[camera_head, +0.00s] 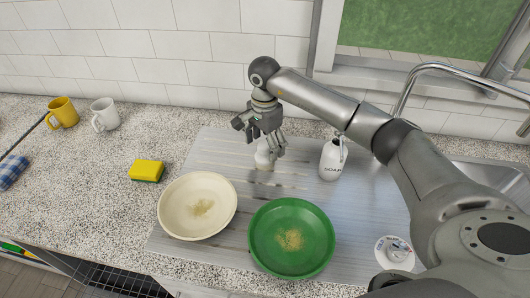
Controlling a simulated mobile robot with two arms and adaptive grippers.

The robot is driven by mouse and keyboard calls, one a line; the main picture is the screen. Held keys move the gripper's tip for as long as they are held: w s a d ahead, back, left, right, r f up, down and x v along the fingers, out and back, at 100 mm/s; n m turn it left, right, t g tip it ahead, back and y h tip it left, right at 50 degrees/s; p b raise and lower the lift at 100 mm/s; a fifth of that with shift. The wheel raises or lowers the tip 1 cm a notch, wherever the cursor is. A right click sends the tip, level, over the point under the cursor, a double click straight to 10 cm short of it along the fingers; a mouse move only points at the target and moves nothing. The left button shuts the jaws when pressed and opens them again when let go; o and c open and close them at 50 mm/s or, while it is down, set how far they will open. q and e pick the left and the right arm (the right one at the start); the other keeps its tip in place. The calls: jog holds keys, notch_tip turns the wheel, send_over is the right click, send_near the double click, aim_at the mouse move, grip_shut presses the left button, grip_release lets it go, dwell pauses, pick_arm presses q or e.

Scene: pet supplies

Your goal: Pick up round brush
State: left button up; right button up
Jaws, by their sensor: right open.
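My right gripper (264,140) reaches in from the right and points down over the ridged metal drainboard. Its fingers are open around or just above a small white, rounded object (264,159), which looks like the round brush. The fingers hide its upper part, and I cannot tell whether they touch it. My left gripper is not in view.
A white soap bottle (332,160) stands close to the right of the gripper. A cream bowl (174,214) and a green bowl (268,260), both soiled, lie in front. A yellow sponge (147,170), yellow mug (62,112) and white mug (104,114) are left. The faucet (440,68) arches at right.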

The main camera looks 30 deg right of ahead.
aim_at(265, 154)
jog(key=f+p, duration=0.1)
jog(key=f, duration=0.1)
jog(key=f+p, duration=0.1)
jog(key=f, duration=0.1)
jog(key=shift+w+d, duration=0.1)
jog(key=shift+w, duration=0.1)
jog(key=shift+f, duration=0.6)
jog(key=c, duration=0.4)
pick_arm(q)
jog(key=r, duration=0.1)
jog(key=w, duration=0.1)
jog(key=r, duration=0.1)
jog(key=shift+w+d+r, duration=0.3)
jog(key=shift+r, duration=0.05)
pick_arm(e)
jog(key=c, duration=0.7)
